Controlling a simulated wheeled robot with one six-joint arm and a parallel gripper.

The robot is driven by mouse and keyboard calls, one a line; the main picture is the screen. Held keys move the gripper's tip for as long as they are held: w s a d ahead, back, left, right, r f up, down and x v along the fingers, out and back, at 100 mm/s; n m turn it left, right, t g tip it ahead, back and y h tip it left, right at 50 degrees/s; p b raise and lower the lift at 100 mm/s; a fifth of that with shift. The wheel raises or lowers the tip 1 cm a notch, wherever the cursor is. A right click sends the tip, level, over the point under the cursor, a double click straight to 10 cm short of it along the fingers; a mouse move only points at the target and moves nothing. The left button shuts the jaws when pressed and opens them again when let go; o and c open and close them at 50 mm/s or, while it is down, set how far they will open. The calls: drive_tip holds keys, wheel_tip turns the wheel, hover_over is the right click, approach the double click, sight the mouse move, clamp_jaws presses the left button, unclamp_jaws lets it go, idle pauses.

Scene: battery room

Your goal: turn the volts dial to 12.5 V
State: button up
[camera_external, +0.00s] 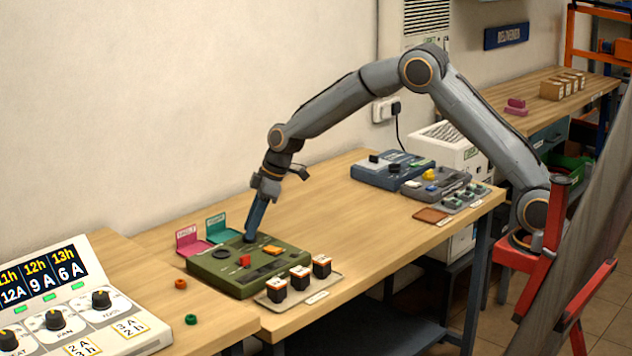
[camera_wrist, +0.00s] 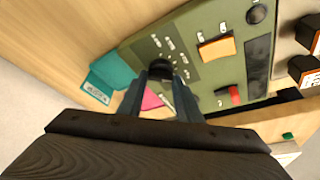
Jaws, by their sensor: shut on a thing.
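A green control box (camera_external: 245,272) lies on the wooden bench, with its face up. It also fills much of the wrist view (camera_wrist: 215,75). My gripper (camera_external: 251,237) points down at the back corner of this box. In the wrist view my two fingers (camera_wrist: 160,82) are shut on a dark round dial (camera_wrist: 160,68), one on each side. Small white marks are printed around that dial, but they are too small to read, so its setting cannot be told. The fingers hide part of the dial and panel.
The box also has a red switch (camera_external: 245,261) and an orange block (camera_external: 272,250). Pink (camera_external: 190,241) and teal (camera_external: 222,229) cards stand behind it. Several batteries stand on a tray (camera_external: 320,297) in front.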

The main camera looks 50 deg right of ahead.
drive_tip(key=shift+w+f+n+y+b, duration=0.1)
drive_tip(key=shift+n+y+b, duration=0.2)
drive_tip(key=shift+n+b, duration=0.4)
drive_tip(key=shift+g, duration=0.3)
drive_tip(key=o, duration=1)
drive_tip(key=shift+o, duration=0.2)
drive_tip(key=b+v, duration=0.1)
drive_tip(key=v, duration=0.7)
